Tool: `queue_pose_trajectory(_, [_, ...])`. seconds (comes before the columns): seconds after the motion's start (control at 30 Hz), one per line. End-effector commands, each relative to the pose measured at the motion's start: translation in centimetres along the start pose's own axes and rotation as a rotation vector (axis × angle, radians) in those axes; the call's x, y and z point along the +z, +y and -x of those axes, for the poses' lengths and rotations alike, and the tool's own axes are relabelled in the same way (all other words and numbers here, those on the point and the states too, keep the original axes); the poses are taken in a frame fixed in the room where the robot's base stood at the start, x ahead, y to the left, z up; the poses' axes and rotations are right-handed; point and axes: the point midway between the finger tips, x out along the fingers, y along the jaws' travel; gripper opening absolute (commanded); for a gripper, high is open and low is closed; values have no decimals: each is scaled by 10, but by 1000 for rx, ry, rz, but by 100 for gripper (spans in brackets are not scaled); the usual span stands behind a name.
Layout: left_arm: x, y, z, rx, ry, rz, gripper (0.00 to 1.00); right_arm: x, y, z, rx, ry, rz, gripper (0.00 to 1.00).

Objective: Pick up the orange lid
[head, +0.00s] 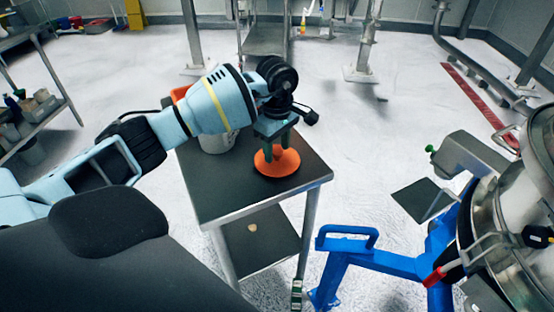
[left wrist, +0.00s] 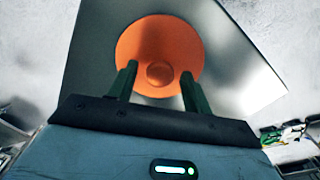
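The orange lid (head: 285,164) is a round disc lying flat on the small dark-topped table (head: 215,190), near its far right part. A round knob stands at its centre, which shows in the left wrist view on the lid (left wrist: 159,56). My left gripper (head: 278,152) points down over the lid. In the left wrist view its two green fingers (left wrist: 158,84) are apart, one on each side of the knob, with gaps between them and the knob. Whether the fingertips touch the lid cannot be told. My right gripper is not in view.
A pale container (head: 217,142) with an orange part (head: 180,93) stands on the table behind my left arm. A steel machine on a blue frame (head: 375,262) stands at the right. A shelf (head: 35,115) is at the far left. Open white floor lies behind the table.

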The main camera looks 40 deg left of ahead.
Motion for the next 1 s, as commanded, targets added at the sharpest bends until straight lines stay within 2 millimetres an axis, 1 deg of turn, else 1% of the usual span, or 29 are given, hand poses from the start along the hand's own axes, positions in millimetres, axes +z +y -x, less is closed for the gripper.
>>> queue_pose_trajectory(0.03, [0, 0, 0, 0, 0, 0, 43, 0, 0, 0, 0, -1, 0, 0])
queue_pose_trajectory(0.3, [0, 0, 0, 0, 0, 0, 8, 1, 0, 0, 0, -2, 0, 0])
queue_pose_trajectory(0.6, [0, 0, 1, 0, 0, 0, 8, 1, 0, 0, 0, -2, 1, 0])
queue_pose_trajectory(0.73, [0, 0, 6, 1, 0, 0, 8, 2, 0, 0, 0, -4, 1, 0])
queue_pose_trajectory(0.87, [-1, 0, 17, 2, 1, 1, 8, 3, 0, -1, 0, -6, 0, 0])
queue_pose_trajectory(1.0, [-1, 0, 38, 3, 1, 1, 8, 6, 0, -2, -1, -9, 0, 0])
